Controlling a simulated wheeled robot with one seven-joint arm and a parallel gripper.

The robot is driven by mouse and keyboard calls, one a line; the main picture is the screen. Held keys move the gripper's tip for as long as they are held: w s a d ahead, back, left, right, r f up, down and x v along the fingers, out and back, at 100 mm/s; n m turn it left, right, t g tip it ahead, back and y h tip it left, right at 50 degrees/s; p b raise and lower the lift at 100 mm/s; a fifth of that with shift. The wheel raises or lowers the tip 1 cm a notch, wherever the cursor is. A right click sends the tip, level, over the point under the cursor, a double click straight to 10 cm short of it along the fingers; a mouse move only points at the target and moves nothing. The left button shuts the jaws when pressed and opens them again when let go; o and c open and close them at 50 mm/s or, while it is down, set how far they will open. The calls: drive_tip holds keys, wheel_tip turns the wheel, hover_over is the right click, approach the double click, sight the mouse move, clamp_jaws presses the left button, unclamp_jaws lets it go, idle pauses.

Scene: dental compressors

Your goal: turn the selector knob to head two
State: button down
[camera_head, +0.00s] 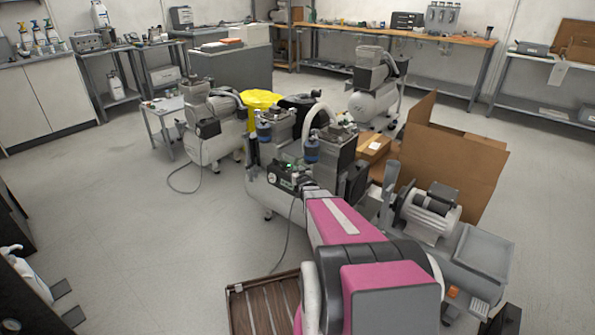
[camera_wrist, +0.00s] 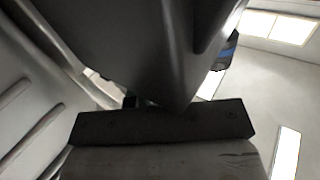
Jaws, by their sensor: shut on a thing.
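The compressor (camera_head: 262,195) with two blue-banded heads stands at the middle of the head view. A dark control box (camera_head: 286,176) with a small green light is on its front. My gripper (camera_head: 307,187), at the end of my pink arm, is right at this box, shut on the selector knob. The knob itself is hidden by my gripper and arm, so its pointer and marks cannot be read. In the wrist view, large dark and grey surfaces fill the picture close up, and the knob cannot be made out.
A second compressor (camera_head: 208,131) stands at the left, another (camera_head: 372,97) behind. An open cardboard box (camera_head: 455,160) and a motor unit (camera_head: 430,210) are close at the right. A slatted wooden crate (camera_head: 262,308) lies in front. The floor at the left is mostly clear.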

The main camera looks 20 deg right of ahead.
drive_tip(key=shift+m+g+h, duration=0.6)
drive_tip(key=shift+m+h, duration=1.4)
drive_tip(key=shift+h, duration=1)
drive_tip(key=m+g+h, duration=0.1)
drive_tip(key=h, duration=0.1)
drive_tip(key=m+g+h, duration=0.1)
drive_tip(key=m+h, duration=0.1)
drive_tip(key=h, duration=0.1)
drive_tip(key=shift+w+m+g, duration=0.1)
drive_tip(key=shift+m+g, duration=0.2)
drive_tip(key=shift+g, duration=0.1)
drive_tip(key=m+g+h, duration=0.3)
drive_tip(key=g, duration=0.1)
drive_tip(key=shift+m+h, duration=0.3)
drive_tip(key=shift+m+g+h, duration=0.6)
drive_tip(key=shift+g, duration=0.5)
drive_tip(key=c, duration=1.1)
unclamp_jaws()
drive_tip(key=shift+c, duration=0.2)
drive_tip(key=v, duration=1.1)
